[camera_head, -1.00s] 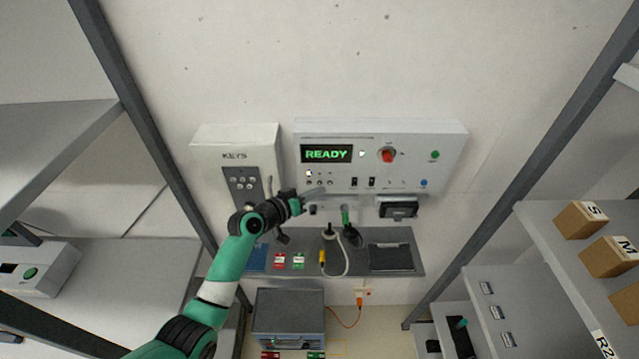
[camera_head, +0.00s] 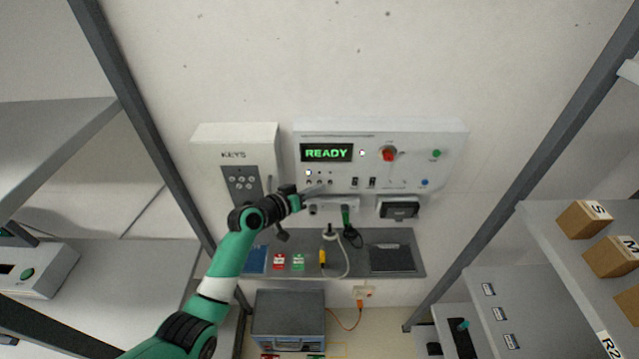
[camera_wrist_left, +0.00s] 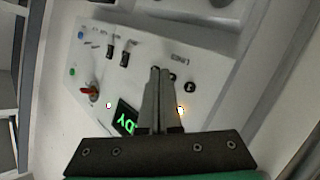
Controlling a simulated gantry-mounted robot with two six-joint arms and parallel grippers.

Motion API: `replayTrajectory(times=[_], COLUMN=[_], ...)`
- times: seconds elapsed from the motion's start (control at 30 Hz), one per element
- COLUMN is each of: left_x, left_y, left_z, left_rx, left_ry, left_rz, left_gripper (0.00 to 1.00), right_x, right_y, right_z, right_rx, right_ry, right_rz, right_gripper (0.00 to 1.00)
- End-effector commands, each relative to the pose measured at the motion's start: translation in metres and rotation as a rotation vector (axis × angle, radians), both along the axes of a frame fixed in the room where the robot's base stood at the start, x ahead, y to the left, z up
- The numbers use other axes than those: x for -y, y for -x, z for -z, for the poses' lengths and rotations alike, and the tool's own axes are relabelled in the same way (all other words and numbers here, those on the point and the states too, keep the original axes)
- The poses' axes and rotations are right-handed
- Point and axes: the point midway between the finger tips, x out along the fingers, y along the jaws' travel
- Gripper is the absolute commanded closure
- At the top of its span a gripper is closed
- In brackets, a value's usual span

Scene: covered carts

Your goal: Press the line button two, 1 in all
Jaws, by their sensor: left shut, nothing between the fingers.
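The white control panel (camera_head: 450,150) hangs on the wall, its display (camera_head: 327,153) reading READY. Small dark round buttons (camera_head: 330,182) sit in a row below the display; their labels are too small to read, so I cannot tell which is line button two. My left gripper (camera_head: 324,187) is shut and empty, with its tips at this row. In the left wrist view the closed fingers (camera_wrist_left: 157,72) point at the panel, close beside a dark button (camera_wrist_left: 190,87). I cannot tell whether they touch one. My right gripper is not in view.
A lit white lamp (camera_head: 308,173) is above the row. A red knob (camera_head: 389,154), dark switches (camera_head: 354,183) and a green button (camera_head: 436,154) are further right. A KEYS box (camera_head: 207,155) hangs left. A grey shelf (camera_head: 350,262) with cables is below.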

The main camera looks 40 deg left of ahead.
Motion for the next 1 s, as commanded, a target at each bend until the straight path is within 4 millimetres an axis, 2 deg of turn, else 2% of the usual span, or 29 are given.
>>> replayTrajectory(times=[0.57,1.0], left_x=[-0.0040,-0.0011], left_y=[-0.0041,-0.0008], left_z=[0.0006,-0.0017], left_rx=[0.000,0.000], left_ry=[0.000,0.000], left_rz=[0.000,-0.001], left_gripper=[1.00,1.00], right_x=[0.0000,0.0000], right_y=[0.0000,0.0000], right_z=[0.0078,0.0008], right_rx=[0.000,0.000], right_ry=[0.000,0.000], right_rz=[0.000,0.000], right_gripper=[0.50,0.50])
